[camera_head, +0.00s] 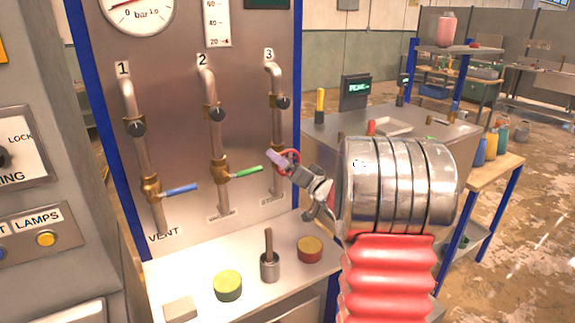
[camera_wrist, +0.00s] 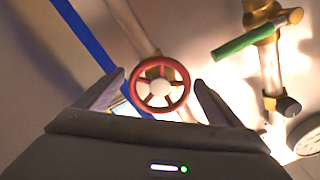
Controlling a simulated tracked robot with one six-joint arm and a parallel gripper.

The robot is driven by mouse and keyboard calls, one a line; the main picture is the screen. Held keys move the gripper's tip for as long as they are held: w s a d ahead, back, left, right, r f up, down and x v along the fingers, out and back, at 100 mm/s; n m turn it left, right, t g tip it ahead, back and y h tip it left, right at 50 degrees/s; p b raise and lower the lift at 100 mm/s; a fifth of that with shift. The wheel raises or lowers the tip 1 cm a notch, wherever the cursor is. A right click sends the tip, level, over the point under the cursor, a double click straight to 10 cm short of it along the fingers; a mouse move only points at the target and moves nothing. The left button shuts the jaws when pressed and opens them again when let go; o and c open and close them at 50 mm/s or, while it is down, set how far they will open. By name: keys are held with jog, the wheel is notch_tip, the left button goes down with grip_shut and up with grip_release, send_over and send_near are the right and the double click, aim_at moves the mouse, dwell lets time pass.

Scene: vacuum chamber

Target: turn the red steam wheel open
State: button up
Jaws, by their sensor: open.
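The red steam wheel (camera_head: 293,154) is on pipe 3 of the steel panel, partly hidden behind my gripper in the head view. In the wrist view the red wheel (camera_wrist: 160,101) shows whole, with a red rim, spokes and a pale hub. My gripper (camera_head: 281,166) is open in front of the wheel. In the wrist view the two fingers of my gripper (camera_wrist: 157,88) stand to the left and right of the wheel, with a gap on each side. I cannot tell how far the fingertips are from the rim in depth.
A green lever (camera_head: 246,172) on pipe 2 and a blue lever (camera_head: 181,189) on pipe 1 are to the left. The shelf below holds a yellow-green round block (camera_head: 228,286), a metal cup with a rod (camera_head: 269,266) and a red-sided round block (camera_head: 310,250).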

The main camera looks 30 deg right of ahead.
jog(key=c, duration=1.1)
jog(key=shift+o, duration=0.2)
